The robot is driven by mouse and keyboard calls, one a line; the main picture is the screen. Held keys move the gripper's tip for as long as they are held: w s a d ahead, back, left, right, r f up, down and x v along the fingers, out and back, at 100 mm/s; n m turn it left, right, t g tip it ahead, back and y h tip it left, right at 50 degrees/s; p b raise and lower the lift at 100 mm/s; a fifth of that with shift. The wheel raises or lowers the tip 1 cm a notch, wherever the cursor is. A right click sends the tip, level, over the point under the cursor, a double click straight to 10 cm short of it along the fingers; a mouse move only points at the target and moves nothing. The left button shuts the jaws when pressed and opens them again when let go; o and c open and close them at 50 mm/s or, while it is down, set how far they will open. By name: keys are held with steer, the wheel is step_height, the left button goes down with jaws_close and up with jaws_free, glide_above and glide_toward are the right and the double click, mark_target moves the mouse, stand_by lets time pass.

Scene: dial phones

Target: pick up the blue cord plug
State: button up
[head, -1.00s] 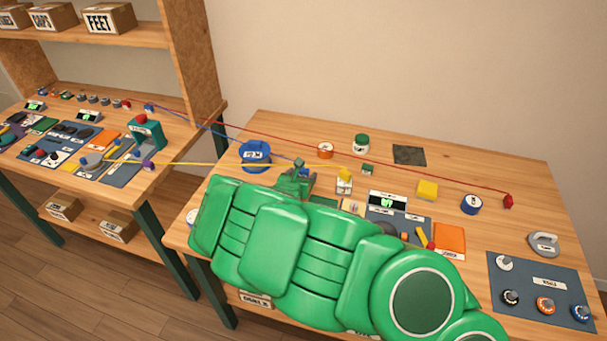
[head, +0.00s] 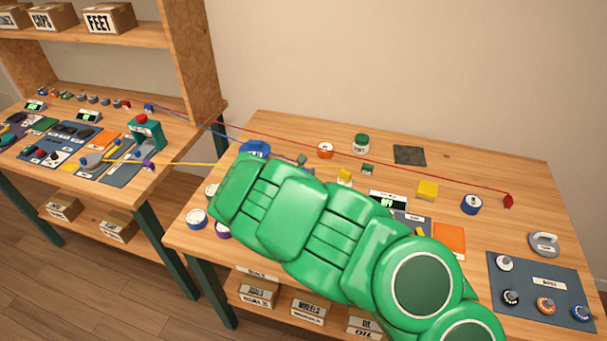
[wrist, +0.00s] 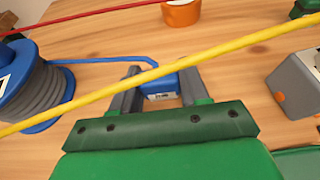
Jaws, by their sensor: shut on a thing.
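The blue cord plug (wrist: 160,87) is between the two grey fingers of my gripper (wrist: 158,95) in the wrist view, and the fingers are shut on it. Its blue cord (wrist: 110,60) runs left from the plug toward the blue spool. The yellow cord (wrist: 222,48) crosses in front of the plug in that view and hides part of it. In the head view my green arm hides the plug and most of my gripper.
A blue spool (head: 255,148) stands left of the gripper and also shows in the wrist view (wrist: 38,85). The red cord (head: 420,175) spans the table to a red plug (head: 508,201). An orange container (head: 325,150) stands behind.

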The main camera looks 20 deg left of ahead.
steer(key=shift+c, duration=0.8)
steer(key=shift+r, duration=0.85)
steer(key=s+d+r, duration=0.6)
steer(key=s+r, duration=0.5)
steer(key=s, duration=0.1)
steer(key=shift+s+d+r, duration=0.15)
steer(key=shift+d, duration=0.2)
